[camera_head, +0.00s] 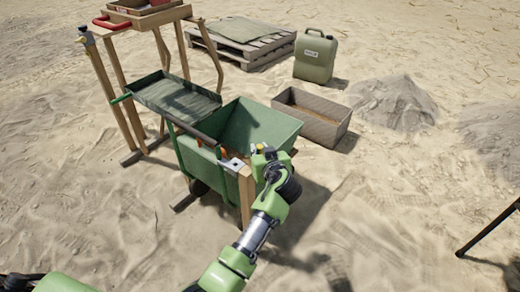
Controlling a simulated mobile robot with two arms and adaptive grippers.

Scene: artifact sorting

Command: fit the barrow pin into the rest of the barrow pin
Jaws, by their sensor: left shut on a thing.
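The green barrow (272,127) stands in the middle, with wooden posts and legs. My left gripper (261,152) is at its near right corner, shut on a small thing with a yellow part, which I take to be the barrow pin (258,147). The gripper hides most of it. Just left of the gripper, a small grey plate with a dark spot (234,165) sits on top of a wooden post; it looks like the rest of the pin. I cannot tell whether the pin touches it. My right gripper is not in view.
A dark tray (175,98) is fixed left of the barrow's bin, beside a wooden frame (107,70). A wooden box (318,128), green canister (315,58), pallet (250,55) and sand heaps (395,103) lie behind. Open sand (400,210) is at right, with a dark leg (488,228) at the edge.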

